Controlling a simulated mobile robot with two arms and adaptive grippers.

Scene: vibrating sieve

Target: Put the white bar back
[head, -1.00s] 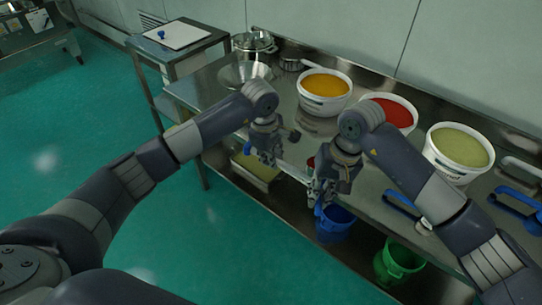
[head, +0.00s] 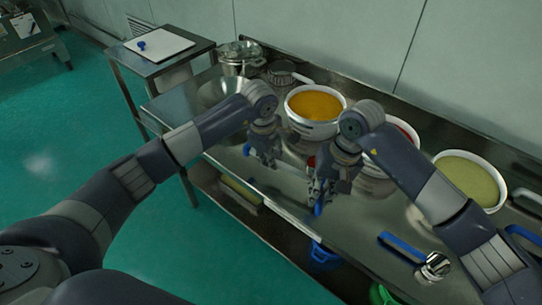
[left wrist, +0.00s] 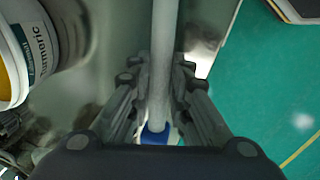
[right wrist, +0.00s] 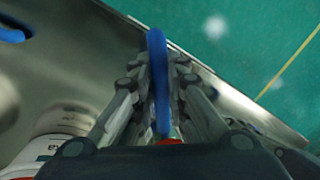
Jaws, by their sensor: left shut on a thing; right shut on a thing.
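The white bar (left wrist: 161,60) runs lengthwise between the fingers of my left gripper (left wrist: 158,95) in the left wrist view, with a blue end (left wrist: 156,134) near the palm. My left gripper, also in the head view (head: 266,160), is shut on it. My right gripper (right wrist: 158,90) is shut on a blue part (right wrist: 157,75), seemingly the bar's other end; it also shows below that gripper in the head view (head: 318,207). Both grippers are above the steel table (head: 275,186), near its front edge. The bar's middle is mostly hidden in the head view.
Tubs of orange (head: 315,105), red (head: 405,130) and green (head: 467,180) contents stand along the back. A blue handle (head: 402,246) lies at the right. A metal bowl (head: 222,92) stands at the left. A blue bucket (head: 323,257) is below the front edge.

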